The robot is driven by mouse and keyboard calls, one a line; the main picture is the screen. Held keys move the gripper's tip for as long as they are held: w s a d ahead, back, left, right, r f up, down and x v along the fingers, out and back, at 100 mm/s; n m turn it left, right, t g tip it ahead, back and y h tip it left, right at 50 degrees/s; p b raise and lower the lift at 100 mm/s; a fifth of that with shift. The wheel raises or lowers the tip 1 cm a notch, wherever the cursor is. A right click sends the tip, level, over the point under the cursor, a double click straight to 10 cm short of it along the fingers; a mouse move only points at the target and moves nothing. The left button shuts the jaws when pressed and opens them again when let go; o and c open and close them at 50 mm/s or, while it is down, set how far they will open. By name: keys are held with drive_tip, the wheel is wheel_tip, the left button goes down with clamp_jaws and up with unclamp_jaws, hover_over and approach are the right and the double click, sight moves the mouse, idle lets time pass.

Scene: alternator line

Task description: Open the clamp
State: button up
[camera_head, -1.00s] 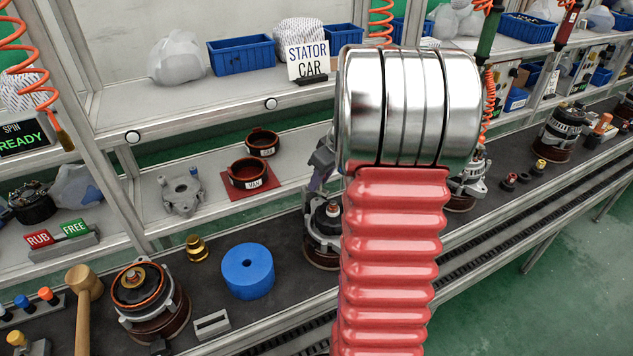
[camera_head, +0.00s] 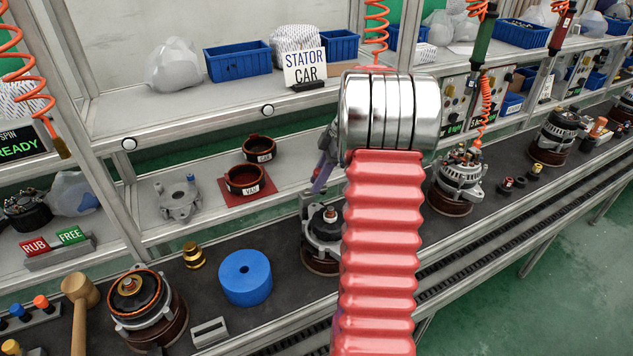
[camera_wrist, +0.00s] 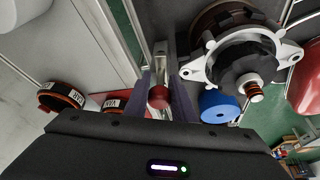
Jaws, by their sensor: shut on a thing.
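In the wrist view a silver clamp lever with a red knob (camera_wrist: 158,97) lies between the two dark purple fingers of my gripper (camera_wrist: 162,104), which is shut on it. An alternator (camera_wrist: 243,62) with a black rotor and pale housing ears is just right of the fingers. In the head view the purple fingers of my gripper (camera_head: 322,172) point down above an alternator (camera_head: 323,238) on the dark bench. My own arm hides the right side of that alternator and part of the clamp. I cannot tell the clamp's exact angle.
A blue ring (camera_head: 246,278), a brass part (camera_head: 194,256), another alternator (camera_head: 147,305) and a mallet (camera_head: 80,315) stand on the bench to the left. Stator rings (camera_head: 244,180) lie on the shelf behind. Another alternator (camera_head: 460,180) stands to the right.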

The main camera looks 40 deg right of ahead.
drive_tip(key=shift+w+d+n, duration=0.1)
drive_tip(key=shift+d+n, duration=0.05)
drive_tip(key=shift+n, duration=0.25)
drive_tip(key=o, duration=1)
drive_tip(key=v, duration=1.3)
drive_tip(key=shift+d+r, duration=0.15)
drive_tip(key=shift+r, duration=0.15)
